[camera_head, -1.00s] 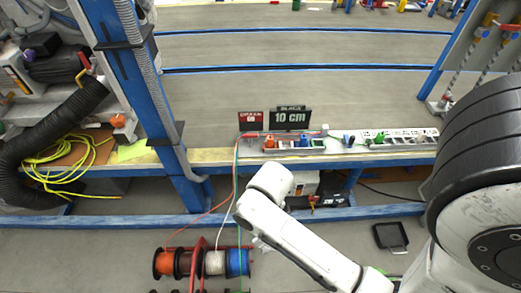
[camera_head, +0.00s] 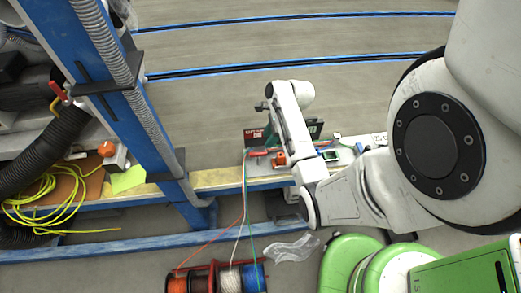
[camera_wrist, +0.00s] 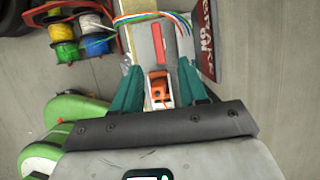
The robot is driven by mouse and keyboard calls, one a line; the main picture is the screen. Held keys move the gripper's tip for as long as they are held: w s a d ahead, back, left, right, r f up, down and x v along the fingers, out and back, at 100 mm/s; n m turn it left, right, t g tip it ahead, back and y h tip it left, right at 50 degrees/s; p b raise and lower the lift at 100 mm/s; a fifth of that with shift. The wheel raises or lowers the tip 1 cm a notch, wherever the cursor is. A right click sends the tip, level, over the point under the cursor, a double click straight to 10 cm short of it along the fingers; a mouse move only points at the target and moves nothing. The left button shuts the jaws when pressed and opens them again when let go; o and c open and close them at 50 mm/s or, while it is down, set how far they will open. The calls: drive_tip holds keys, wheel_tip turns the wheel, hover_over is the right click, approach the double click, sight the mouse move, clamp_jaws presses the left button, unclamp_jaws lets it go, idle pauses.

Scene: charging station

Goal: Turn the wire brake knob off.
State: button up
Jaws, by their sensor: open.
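An orange knob (camera_head: 279,158) stands on the light bench strip (camera_head: 217,180) in the head view. It also shows in the wrist view (camera_wrist: 158,88) on a pale mount; I take it as the wire brake knob, but no label on it is legible. My gripper (camera_wrist: 159,80) is open above the strip. Its two teal fingers stand on either side of the orange knob, with visible gaps. Whether the fingertips are at the knob's height cannot be told. A red bar (camera_wrist: 158,43) lies just beyond the knob.
Colored wires (camera_wrist: 150,16) run across the strip beyond the red bar. A red-and-black sign (camera_wrist: 207,40) stands close to the right finger. Wire spools (camera_head: 215,278) sit below the bench. A blue post (camera_head: 135,110) rises at left.

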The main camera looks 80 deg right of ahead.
sight(259, 153)
drive_tip(key=b+x, duration=0.1)
drive_tip(key=x, duration=0.7)
drive_tip(key=shift+a+f, duration=0.1)
drive_tip(key=shift+f, duration=0.2)
clamp_jaws()
